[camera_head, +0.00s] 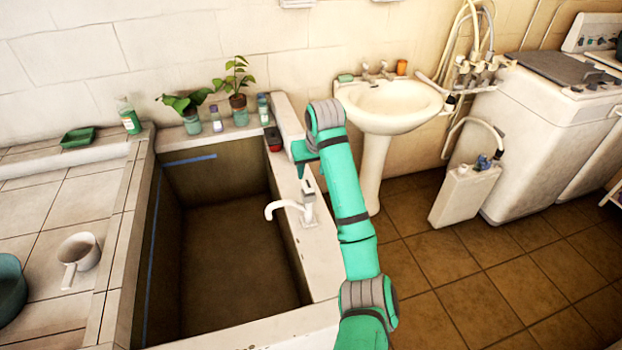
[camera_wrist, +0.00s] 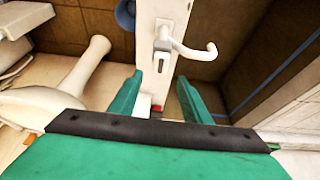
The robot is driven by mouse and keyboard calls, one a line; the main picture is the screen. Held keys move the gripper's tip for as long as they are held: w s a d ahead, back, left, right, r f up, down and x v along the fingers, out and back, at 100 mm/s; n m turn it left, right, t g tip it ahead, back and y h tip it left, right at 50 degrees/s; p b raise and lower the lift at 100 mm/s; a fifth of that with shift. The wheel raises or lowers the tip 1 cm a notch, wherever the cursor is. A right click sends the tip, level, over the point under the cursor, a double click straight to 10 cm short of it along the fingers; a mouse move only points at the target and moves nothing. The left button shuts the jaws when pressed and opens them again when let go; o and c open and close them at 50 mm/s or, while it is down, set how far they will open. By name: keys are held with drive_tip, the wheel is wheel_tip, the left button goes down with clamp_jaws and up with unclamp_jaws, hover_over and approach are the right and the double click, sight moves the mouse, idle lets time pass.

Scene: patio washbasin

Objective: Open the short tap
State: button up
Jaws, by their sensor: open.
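A white tap (camera_head: 308,208) with a curved spout stands on the white ledge at the right side of the deep sink. Its spout points left over the sink. It also shows in the wrist view (camera_wrist: 164,38), top centre, with a small handle on top. My gripper (camera_head: 304,158) is close behind the tap in the head view. In the wrist view my gripper (camera_wrist: 160,92) has its two green fingers apart, with nothing between them but the ledge beyond. The tap handle lies just ahead of the fingertips, and I see no contact.
The deep sink (camera_head: 230,245) is open to the left of the tap. A pedestal washbasin (camera_head: 392,105) stands behind my arm. A white ladle (camera_head: 78,255) lies on the left counter.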

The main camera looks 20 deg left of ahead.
sight(308, 184)
drive_tip(key=x, duration=0.8)
drive_tip(key=shift+s, duration=0.1)
drive_tip(key=shift+c, duration=0.6)
drive_tip(key=c, duration=0.9)
